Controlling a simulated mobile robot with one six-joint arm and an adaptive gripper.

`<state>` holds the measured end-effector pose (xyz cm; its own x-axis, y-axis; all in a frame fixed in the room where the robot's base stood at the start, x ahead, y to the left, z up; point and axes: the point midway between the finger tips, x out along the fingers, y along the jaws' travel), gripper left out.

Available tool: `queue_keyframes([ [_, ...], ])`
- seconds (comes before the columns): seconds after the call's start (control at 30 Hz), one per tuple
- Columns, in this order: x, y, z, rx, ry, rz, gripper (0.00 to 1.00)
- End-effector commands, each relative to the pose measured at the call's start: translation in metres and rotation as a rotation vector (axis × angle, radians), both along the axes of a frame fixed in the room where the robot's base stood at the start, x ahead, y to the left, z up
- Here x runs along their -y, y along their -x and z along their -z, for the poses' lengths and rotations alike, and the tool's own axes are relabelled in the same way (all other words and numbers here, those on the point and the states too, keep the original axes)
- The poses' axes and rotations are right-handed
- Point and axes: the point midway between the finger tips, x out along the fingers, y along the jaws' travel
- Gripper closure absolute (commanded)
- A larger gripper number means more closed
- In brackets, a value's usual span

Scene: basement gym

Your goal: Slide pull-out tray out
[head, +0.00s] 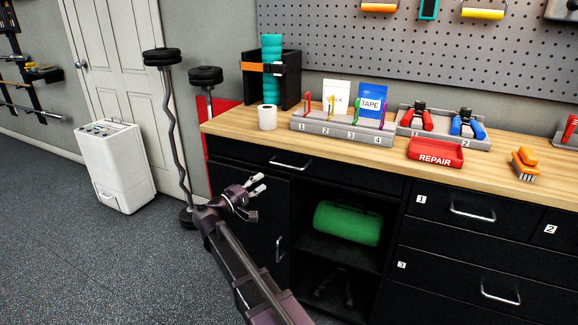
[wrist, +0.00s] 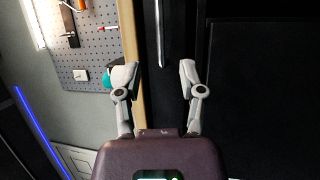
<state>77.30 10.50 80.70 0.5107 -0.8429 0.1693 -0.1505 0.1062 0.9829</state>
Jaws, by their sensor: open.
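The pull-out tray (head: 252,152) is a shallow black front just under the wooden worktop, with a silver bar handle (head: 290,163). Its front looks flush with the cabinet. The handle also shows in the wrist view (wrist: 160,35), upright in that picture, beyond the fingertips and roughly between them. My gripper (head: 259,183) is open and empty, in front of the cabinet, a little left of and below the handle in the head view. In the wrist view its two fingers (wrist: 158,68) are spread wide and apart from the handle.
Below the tray are a cabinet door with a handle (head: 279,249) and an open shelf holding a green roll (head: 348,222). Numbered drawers (head: 425,222) are at the right. The worktop (head: 225,125) carries a red REPAIR bin (head: 436,153) and several tools.

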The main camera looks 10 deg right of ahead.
Motion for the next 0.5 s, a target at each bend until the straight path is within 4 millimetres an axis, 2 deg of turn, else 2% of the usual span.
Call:
queue_keyframes([
  [0.5, 0.064, -0.039, -0.014, -0.001, 0.0, 0.002, 0.49],
])
